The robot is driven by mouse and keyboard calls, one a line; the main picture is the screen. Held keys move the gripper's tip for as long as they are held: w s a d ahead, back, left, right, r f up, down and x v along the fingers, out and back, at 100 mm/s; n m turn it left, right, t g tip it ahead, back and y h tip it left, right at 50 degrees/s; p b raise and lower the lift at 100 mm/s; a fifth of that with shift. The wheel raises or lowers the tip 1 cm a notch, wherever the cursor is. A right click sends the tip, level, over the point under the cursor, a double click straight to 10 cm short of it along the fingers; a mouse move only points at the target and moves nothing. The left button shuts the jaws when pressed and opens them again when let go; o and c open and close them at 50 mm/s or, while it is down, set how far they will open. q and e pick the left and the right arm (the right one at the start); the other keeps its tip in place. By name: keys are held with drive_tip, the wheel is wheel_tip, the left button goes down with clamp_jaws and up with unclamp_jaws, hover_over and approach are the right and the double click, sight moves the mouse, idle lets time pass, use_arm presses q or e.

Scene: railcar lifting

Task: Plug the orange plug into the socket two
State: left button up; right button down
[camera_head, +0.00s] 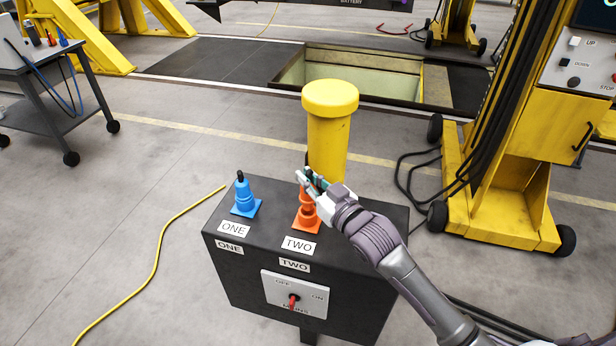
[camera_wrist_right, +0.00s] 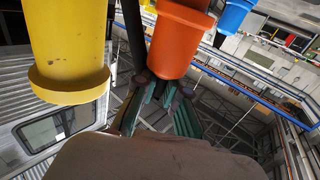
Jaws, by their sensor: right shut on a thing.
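The black box (camera_head: 240,262) carries a blue connector (camera_head: 245,196) at label ONE and the orange socket two (camera_head: 306,220) at label TWO. My right gripper (camera_head: 308,180) is directly above socket two, shut on the orange plug (camera_head: 307,198), which points down at the socket. Whether the plug is seated or just above it cannot be told, as the fingers cover part of it. In the right wrist view the fingers (camera_wrist_right: 165,92) close at the narrow end of the orange plug (camera_wrist_right: 178,40). My left gripper is out of view.
A yellow bollard (camera_head: 329,130) stands right behind the box. A mains switch panel (camera_head: 295,292) with a red handle is on the box's front. A yellow lifting column (camera_head: 500,190) with black cables is at right, a grey cart (camera_head: 50,95) at left.

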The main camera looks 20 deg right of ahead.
drive_tip(key=shift+r, duration=0.1)
idle(0.7)
drive_tip(key=shift+f+b, duration=1)
drive_tip(key=shift+f, duration=1.1)
drive_tip(key=c, duration=1.2)
unclamp_jaws()
drive_tip(key=shift+o, duration=0.2)
drive_tip(key=v, duration=1.2)
